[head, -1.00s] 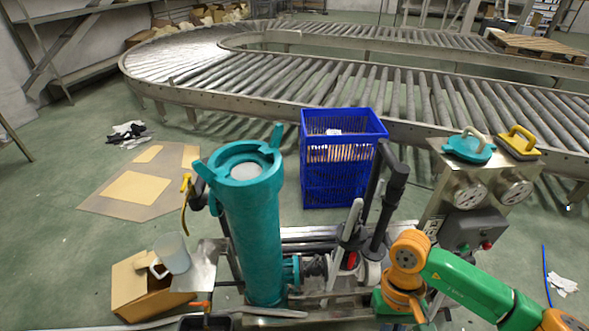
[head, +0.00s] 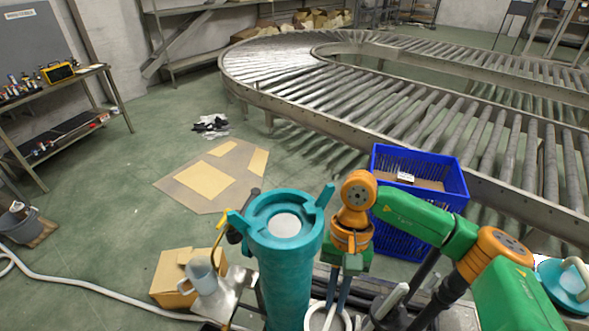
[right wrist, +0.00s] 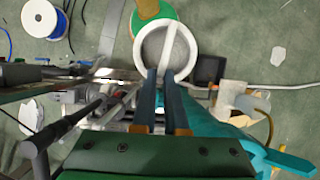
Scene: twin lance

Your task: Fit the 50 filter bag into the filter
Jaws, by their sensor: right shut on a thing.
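The filter is a teal upright cylinder (head: 290,270) with an open top and a pale round area inside, left of my right arm in the head view. My right gripper (head: 338,303) points down just right of the filter. It is shut on the rim of a white-ringed filter bag (head: 315,322), also in the right wrist view (right wrist: 150,48), where the fingers (right wrist: 166,78) meet the ring's near edge. The bag hangs beside the filter, below its top. Its lower part is cut off in the head view, and no number is readable. My left gripper is not in view.
A blue crate (head: 455,185) stands behind my right arm. A teal lid (head: 566,284) with a handle is at the right edge. A cardboard box (head: 172,272) and a pale jug (head: 203,275) are left of the filter. A roller conveyor (head: 400,105) runs behind.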

